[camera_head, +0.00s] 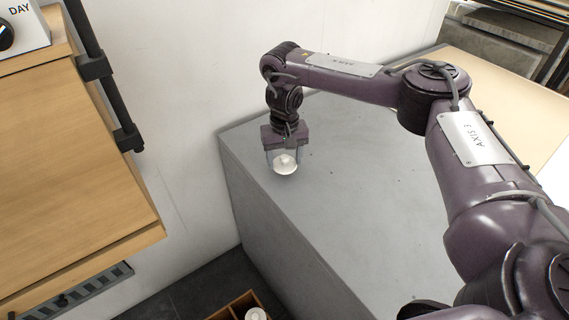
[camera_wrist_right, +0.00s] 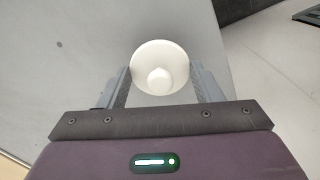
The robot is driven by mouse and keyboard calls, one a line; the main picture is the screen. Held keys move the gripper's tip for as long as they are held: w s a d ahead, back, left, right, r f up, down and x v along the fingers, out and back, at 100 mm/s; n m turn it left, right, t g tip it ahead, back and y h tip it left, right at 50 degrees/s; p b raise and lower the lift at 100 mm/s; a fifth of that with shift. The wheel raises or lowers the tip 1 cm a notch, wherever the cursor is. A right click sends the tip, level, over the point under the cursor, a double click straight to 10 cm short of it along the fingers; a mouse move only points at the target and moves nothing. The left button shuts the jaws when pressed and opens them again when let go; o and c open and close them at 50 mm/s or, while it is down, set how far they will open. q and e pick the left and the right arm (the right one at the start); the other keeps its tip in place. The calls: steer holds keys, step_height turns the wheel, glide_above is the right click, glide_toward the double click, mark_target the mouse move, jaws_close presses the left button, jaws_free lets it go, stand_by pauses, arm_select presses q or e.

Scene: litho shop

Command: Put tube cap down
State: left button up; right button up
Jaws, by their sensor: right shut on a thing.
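The white round tube cap (camera_head: 285,165) is between the fingers of my right gripper (camera_head: 284,159), over the grey counter (camera_head: 350,195) near its left corner. In the right wrist view the cap (camera_wrist_right: 160,66) shows as a white disc with a raised round knob, and the fingers of my right gripper (camera_wrist_right: 161,88) are shut on its sides. I cannot tell whether the cap touches the counter top. My left gripper is not in view.
A wooden cabinet (camera_head: 70,170) with a dark pipe (camera_head: 105,65) stands at the left. A wooden box (camera_head: 238,305) with a white round thing (camera_head: 256,314) in it is low at the bottom. The grey top around the gripper is clear.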

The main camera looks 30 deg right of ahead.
mark_target(284, 157)
steer(key=shift+f, duration=0.85)
steer(key=o, duration=0.9)
steer(key=shift+f, duration=0.15)
steer(key=shift+o, duration=0.2)
steer(key=shift+r, duration=0.3)
step_height(284, 157, up, 12)
steer(key=p, duration=0.3)
steer(key=shift+f, duration=0.15)
